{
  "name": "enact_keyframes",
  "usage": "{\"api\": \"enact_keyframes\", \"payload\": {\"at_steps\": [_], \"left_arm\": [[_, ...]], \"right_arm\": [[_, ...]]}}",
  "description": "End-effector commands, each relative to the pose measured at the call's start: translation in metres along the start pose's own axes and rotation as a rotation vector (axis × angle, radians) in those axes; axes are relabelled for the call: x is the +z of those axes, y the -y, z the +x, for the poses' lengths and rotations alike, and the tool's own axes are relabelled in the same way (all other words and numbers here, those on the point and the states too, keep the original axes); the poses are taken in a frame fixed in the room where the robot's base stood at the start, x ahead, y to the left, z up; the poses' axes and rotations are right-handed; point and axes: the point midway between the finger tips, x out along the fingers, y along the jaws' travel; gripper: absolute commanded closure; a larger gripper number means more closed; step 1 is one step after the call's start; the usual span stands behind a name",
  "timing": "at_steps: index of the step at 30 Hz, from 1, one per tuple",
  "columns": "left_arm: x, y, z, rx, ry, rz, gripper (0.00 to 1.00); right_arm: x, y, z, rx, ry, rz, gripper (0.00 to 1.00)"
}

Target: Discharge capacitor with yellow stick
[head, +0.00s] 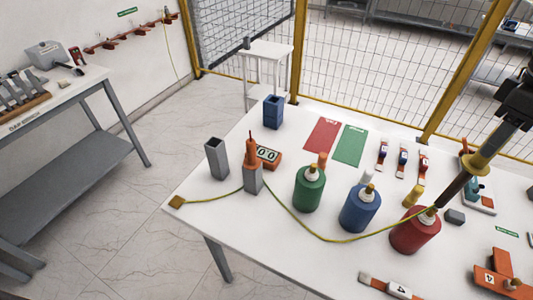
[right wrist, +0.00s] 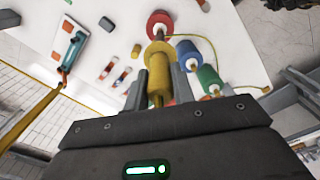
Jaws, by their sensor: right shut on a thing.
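My right gripper (head: 508,108) comes in at the upper right of the head view. It is shut on the yellow stick (head: 478,163), which slants down and left, its dark rod end at the top of the red capacitor (head: 415,234). I cannot tell whether it touches the terminal. In the right wrist view the fingers (right wrist: 160,82) flank the stick's yellow handle (right wrist: 159,92), and the stick points at the red capacitor (right wrist: 159,22). A blue capacitor (head: 360,210) and a green capacitor (head: 309,190) stand upright to its left. My left gripper is not in view.
A yellow-green cable (head: 322,238) runs from the stick's end across the white table (head: 300,265) to a clamp (head: 177,202). A grey holder (head: 217,160), an orange meter (head: 268,157), red (head: 322,134) and green (head: 350,145) mats and several small tools lie around. A fence stands behind.

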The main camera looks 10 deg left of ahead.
Motion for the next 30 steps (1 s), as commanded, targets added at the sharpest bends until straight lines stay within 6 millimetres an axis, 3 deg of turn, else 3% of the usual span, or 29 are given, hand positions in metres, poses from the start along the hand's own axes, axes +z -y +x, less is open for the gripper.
{"api": "enact_keyframes", "payload": {"at_steps": [19, 30], "left_arm": [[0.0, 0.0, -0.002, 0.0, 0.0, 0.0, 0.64], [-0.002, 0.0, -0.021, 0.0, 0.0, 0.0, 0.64]], "right_arm": [[0.0, 0.0, -0.002, 0.0, -0.001, 0.0, 0.98], [0.0, 0.0, -0.031, 0.001, -0.001, 0.0, 0.98]]}}
